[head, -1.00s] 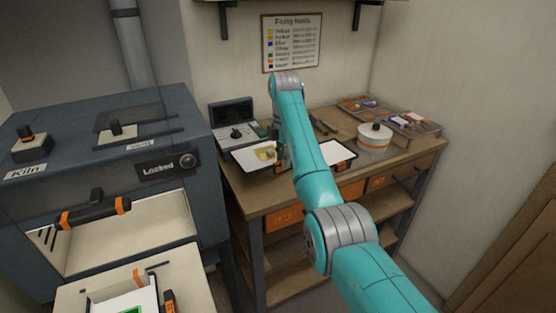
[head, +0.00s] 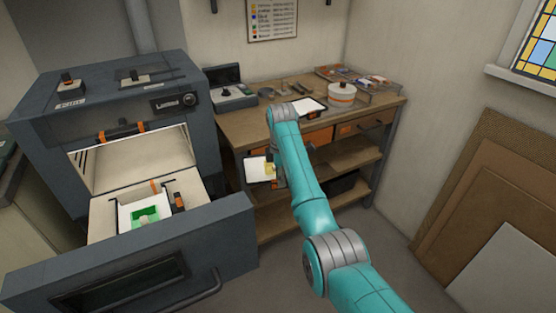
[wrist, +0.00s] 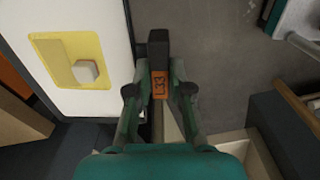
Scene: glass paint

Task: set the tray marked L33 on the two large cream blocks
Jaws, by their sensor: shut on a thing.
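My gripper (head: 279,176) is shut on the dark handle of a white tray (head: 256,172), held in the air in front of the workbench's left end. In the wrist view my gripper (wrist: 159,85) grips this handle, whose orange tag (wrist: 160,84) seems to start with "L3"; the rest is hard to read. The tray (wrist: 85,100) bears a yellow sheet (wrist: 50,55) with a small pale cube (wrist: 86,72) on it. I cannot clearly make out the two large cream blocks.
The kiln (head: 110,115) is open, its drawer (head: 215,222) pulled out. A white tray with green glass (head: 146,215) lies inside, left of the held tray. Another white tray (head: 309,106) and a round pot (head: 341,92) stand on the workbench (head: 235,128). Boards lean at right.

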